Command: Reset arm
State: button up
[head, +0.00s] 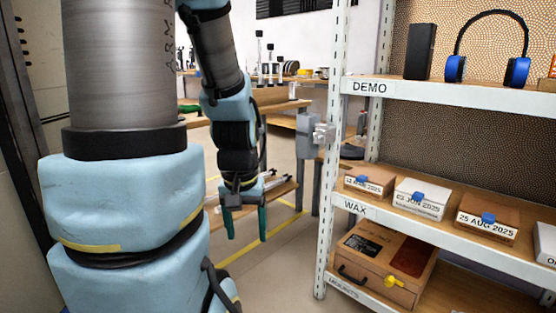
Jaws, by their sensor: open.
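My gripper (245,224) hangs at the end of my arm, left of the shelf unit, pointing down. Its two teal fingers are apart, and nothing shows between them. The fingers are over the floor and clear of the shelf. My arm's large blue and grey links fill the left of the head view.
The white shelf unit (331,204) stands on the right. It holds a black box (420,51), blue headphones (455,68), several dated boxes (420,199) and a wooden case (383,262). A grey switch box (306,136) sits by its post. Workbenches (270,108) stand behind.

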notch_tip(320, 180, up, 27)
jog(key=p, duration=2.4)
jog(key=shift+f, duration=0.15)
jog(key=shift+w, duration=0.1)
